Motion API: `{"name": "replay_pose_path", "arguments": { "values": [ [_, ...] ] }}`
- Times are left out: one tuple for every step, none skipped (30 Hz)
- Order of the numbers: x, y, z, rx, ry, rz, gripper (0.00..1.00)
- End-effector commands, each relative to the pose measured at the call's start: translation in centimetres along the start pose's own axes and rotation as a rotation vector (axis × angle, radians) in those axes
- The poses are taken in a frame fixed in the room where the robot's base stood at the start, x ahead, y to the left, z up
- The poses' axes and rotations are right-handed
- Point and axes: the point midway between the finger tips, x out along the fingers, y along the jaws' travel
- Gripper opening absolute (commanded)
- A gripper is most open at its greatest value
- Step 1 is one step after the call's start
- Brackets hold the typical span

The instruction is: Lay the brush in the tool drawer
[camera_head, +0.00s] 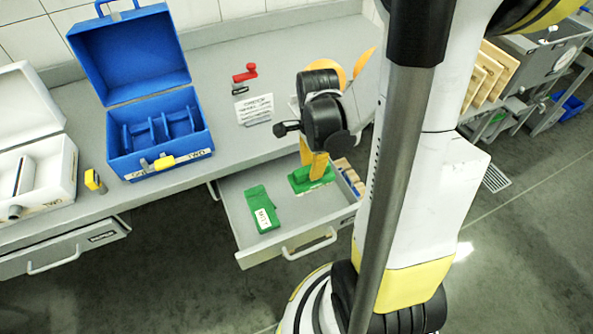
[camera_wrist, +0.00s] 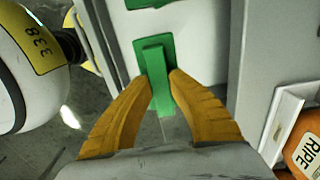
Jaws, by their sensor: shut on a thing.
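The tool drawer (camera_head: 240,215) is pulled out below the bench in the head view. My gripper (camera_head: 317,170) points down over its back right part, with its yellow fingers shut on the green brush (camera_head: 299,184). In the wrist view my gripper (camera_wrist: 160,85) has a fingertip on each side of the brush's narrow green handle (camera_wrist: 155,62). The brush's wider green part lies beyond the handle, against a pale surface. I cannot tell whether it touches the drawer floor.
A green piece with a white label (camera_head: 264,217) lies in the drawer's left part. Small wooden blocks (camera_head: 349,174) sit at its right side. An open blue case (camera_head: 157,135) and a red item (camera_head: 245,74) stand on the bench. Another drawer (camera_head: 75,248) is at left.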

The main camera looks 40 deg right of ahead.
Motion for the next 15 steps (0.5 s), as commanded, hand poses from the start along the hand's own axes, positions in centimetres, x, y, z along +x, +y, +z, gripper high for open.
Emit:
{"name": "replay_pose_path", "arguments": {
  "values": [
    [1.4,-1.4,-0.5,0.001,0.0,0.0,0.0],
    [1.8,-2.1,-0.7,0.0,0.0,0.0,0.0],
    [2.4,-3.0,-1.0,0.0,0.0,0.0,0.0],
    [2.8,-3.7,-1.2,-0.001,0.0,0.0,0.0],
    [3.1,-4.3,-1.4,-0.001,0.0,0.0,0.0],
    [3.6,-5.1,-1.6,-0.002,0.0,0.0,0.0],
    [3.8,-5.5,-1.8,-0.002,0.0,0.0,0.0],
    [4.1,-6.0,-1.9,-0.003,0.0,0.0,0.0],
    [4.3,-6.4,-2.0,-0.003,0.0,0.0,0.0],
    [4.4,-6.7,-2.1,-0.003,0.0,0.0,0.0],
    [4.5,-6.9,-2.2,-0.003,0.0,0.0,0.0],
    [4.6,-7.1,-2.3,-0.004,0.0,0.0,0.0],
    [4.7,-7.2,-2.3,-0.004,0.0,0.0,0.0],
    [4.8,-7.2,-2.3,-0.004,0.0,0.0,0.0],
    [5.2,-7.2,-2.3,-0.004,0.0,0.0,0.0]
  ]
}}
